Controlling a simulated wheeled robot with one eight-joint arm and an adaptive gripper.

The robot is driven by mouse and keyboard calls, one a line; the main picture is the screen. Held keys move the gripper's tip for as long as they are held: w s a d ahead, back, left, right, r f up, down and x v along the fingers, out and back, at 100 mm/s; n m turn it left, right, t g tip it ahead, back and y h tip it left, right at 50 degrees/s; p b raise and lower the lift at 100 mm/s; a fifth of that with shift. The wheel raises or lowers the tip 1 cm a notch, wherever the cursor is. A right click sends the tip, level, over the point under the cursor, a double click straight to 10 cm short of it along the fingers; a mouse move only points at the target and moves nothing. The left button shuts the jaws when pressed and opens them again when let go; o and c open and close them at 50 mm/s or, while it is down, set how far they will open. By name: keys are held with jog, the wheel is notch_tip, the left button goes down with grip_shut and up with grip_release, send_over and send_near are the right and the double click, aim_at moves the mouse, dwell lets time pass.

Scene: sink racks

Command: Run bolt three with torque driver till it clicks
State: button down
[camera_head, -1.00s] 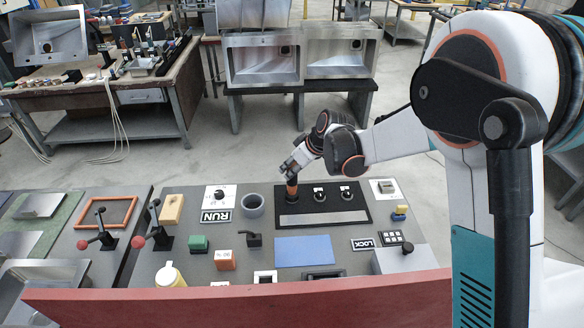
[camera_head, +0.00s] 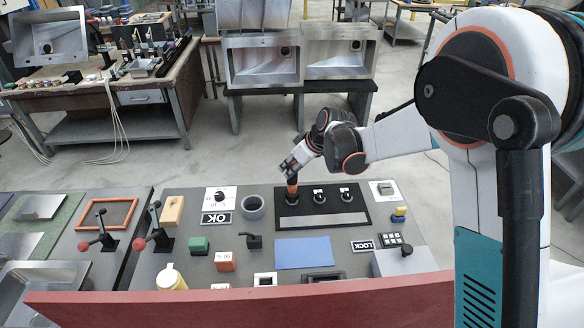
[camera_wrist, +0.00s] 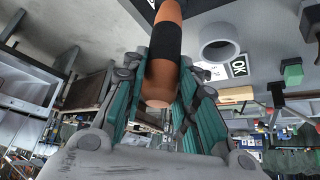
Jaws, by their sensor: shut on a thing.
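The torque driver (camera_head: 292,187), orange with a black band, stands upright at the left end of a black bolt plate (camera_head: 322,208). My gripper (camera_head: 290,170) is shut on its upper part. In the wrist view the orange driver (camera_wrist: 165,60) lies between the fingers of my gripper (camera_wrist: 157,98). The driver's lower end and the bolt beneath it are hidden. Two other bolt spots, one in the middle (camera_head: 319,195) and one at the right (camera_head: 346,194), show dark round tops with white marks.
A grey ring-shaped cup (camera_head: 253,207) stands close left of the plate. A red board edge (camera_head: 240,306) runs along the front.

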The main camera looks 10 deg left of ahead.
jog(key=shift+r+p, duration=0.75)
jog(key=shift+r, duration=1)
